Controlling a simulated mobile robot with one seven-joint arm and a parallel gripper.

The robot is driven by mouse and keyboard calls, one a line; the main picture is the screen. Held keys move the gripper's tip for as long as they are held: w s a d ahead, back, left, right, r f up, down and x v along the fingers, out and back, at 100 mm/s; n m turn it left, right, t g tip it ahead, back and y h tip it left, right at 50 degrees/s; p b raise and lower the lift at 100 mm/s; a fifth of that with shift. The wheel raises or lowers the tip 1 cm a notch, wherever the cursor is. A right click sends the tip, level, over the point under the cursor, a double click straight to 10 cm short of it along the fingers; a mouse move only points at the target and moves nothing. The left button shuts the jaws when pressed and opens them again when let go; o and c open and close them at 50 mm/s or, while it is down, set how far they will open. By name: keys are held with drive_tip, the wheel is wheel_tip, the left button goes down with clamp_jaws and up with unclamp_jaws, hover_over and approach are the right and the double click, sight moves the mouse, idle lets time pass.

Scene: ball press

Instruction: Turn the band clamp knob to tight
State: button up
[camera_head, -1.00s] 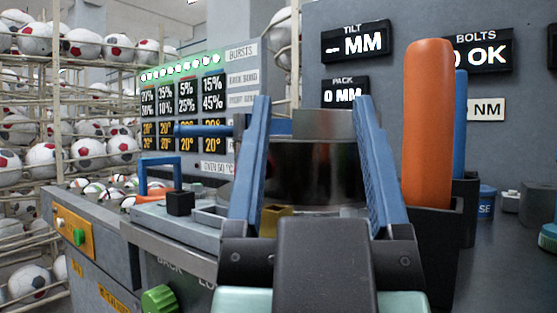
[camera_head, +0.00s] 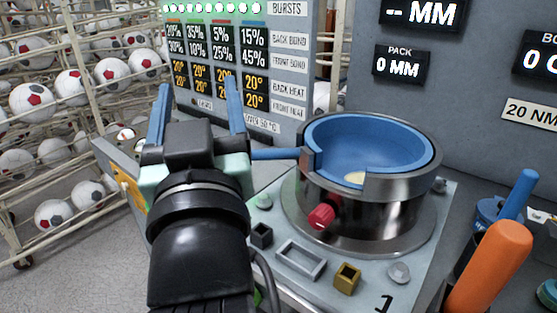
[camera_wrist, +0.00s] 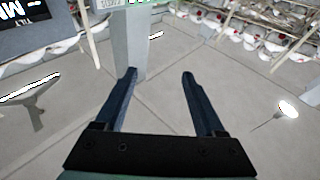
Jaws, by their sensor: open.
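The press bowl (camera_head: 372,160) is a steel ring with a blue lining, standing on a grey plate in the head view. A red knob (camera_head: 321,217) sticks out from the front left of its steel band; it appears to be the band clamp knob. My gripper (camera_head: 201,104) is to the left of the bowl, fingers up, open and empty, apart from the knob. In the wrist view my gripper (camera_wrist: 160,88) also shows open with nothing between its blue fingers, over grey floor. The knob is not in the wrist view.
A blue bar (camera_head: 275,154) reaches from the bowl toward my gripper. A black block (camera_head: 261,235), a grey tray (camera_head: 301,259) and a brass square socket (camera_head: 347,277) sit before the bowl. An orange handle (camera_head: 490,268) stands at right. Ball racks (camera_head: 60,150) fill the left.

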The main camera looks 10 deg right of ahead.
drive_tip(key=w+g+h+p, duration=0.1)
drive_tip(key=w+g+p, duration=0.15)
drive_tip(key=p, duration=0.25)
drive_tip(key=n+g+h+p, duration=0.85)
drive_tip(key=n+h, duration=0.45)
drive_tip(key=n, duration=1.2)
approach(316, 222)
drive_tip(key=shift+t, duration=0.3)
drive_tip(key=p+x, duration=0.1)
drive_tip(key=x, duration=0.9)
drive_tip(key=shift+s+d+f, duration=0.1)
clamp_jaws()
